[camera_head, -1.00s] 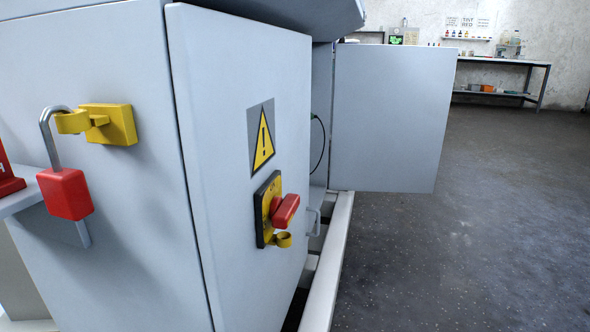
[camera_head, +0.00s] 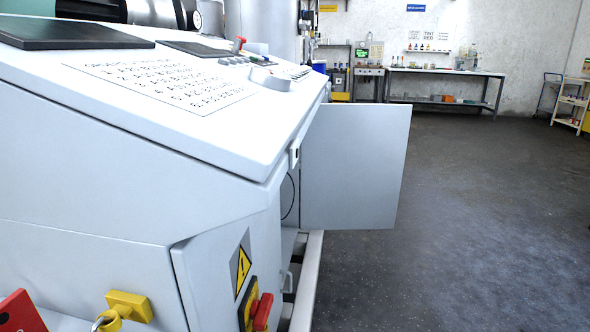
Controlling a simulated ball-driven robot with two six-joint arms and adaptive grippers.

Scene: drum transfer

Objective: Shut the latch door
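A light grey cabinet door (camera_head: 354,168) stands swung open at the right side of the console, sticking out over the floor. A nearer panel (camera_head: 213,262) carries a yellow warning sign (camera_head: 242,268) and a red switch handle (camera_head: 263,311) on a yellow and black plate; it looks slightly ajar at its left edge. A yellow hasp (camera_head: 128,306) is on the cabinet's near face, with part of a metal shackle at its lower left. I cannot tell which door is the latch door. Neither gripper is in view.
The sloped console (camera_head: 190,88) with screens and printed text fills the left. A pale floor rail (camera_head: 307,285) runs along the cabinet's base. The dark floor (camera_head: 470,220) to the right is clear. A workbench (camera_head: 445,72) and a shelf cart (camera_head: 572,103) stand at the back.

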